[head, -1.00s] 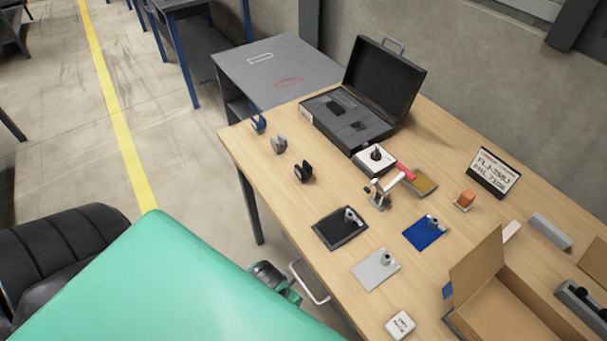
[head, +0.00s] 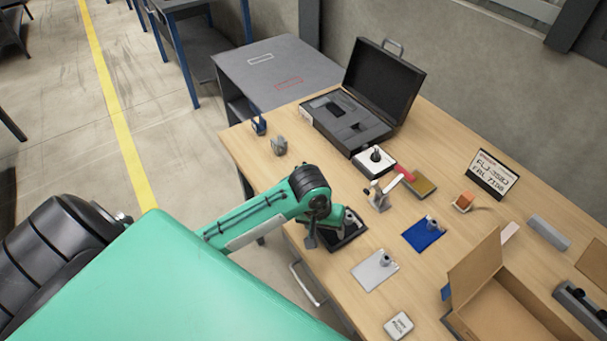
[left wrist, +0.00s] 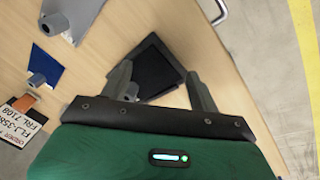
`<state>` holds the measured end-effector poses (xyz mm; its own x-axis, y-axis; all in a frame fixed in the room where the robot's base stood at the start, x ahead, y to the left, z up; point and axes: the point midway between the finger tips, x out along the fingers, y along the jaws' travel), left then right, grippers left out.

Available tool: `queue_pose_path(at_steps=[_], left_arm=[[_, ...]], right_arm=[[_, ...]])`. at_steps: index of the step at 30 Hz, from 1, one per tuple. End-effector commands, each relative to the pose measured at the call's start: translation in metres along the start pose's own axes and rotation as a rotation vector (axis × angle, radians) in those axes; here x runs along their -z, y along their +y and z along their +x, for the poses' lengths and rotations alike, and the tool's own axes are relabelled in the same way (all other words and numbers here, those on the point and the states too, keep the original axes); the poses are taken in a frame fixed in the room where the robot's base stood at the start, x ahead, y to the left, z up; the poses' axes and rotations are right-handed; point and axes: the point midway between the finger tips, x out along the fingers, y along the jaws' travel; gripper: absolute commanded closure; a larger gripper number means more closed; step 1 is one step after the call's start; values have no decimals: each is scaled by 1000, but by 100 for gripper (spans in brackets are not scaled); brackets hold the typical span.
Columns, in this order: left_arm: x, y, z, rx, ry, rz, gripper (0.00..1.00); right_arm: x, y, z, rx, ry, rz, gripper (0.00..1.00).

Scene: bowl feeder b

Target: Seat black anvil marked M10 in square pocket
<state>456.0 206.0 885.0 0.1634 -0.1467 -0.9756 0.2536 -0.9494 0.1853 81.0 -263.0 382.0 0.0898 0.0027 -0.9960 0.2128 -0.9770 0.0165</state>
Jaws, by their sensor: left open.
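My left gripper (head: 332,236) is open over the black plate (head: 352,240) on the wooden table. In the left wrist view, its two fingers (left wrist: 158,76) reach over the black plate (left wrist: 158,72), apart and with nothing clearly between them. A small grey cylinder stood on this plate earlier; the gripper now mostly hides it. The black notched piece seen earlier at the table's left is hidden behind my arm. No M10 marking is legible. The open black case (head: 318,120) has a dark insert with recesses, one a squarish pocket (head: 357,127). My right gripper is not in view.
A silver plate (head: 367,278) and a blue plate (head: 413,238) hold small cylinders. Blue (head: 259,125) and grey (head: 279,145) notched pieces stand at the left. A toggle clamp (head: 378,196), a knobbed white block (head: 366,166) and an open carton (head: 510,315) stand nearby.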

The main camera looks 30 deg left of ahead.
Motion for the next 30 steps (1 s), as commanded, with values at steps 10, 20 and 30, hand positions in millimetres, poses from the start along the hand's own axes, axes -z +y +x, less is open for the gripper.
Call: queue_pose_path(at_steps=[10,20,30], left_arm=[[109,-33,-44,130,-34,-410,38],[187,-78,-112,217,-24,-835,38],[196,-92,-108,233,-27,-934,38]], right_arm=[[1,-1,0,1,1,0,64],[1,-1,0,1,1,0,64],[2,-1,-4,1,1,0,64]])
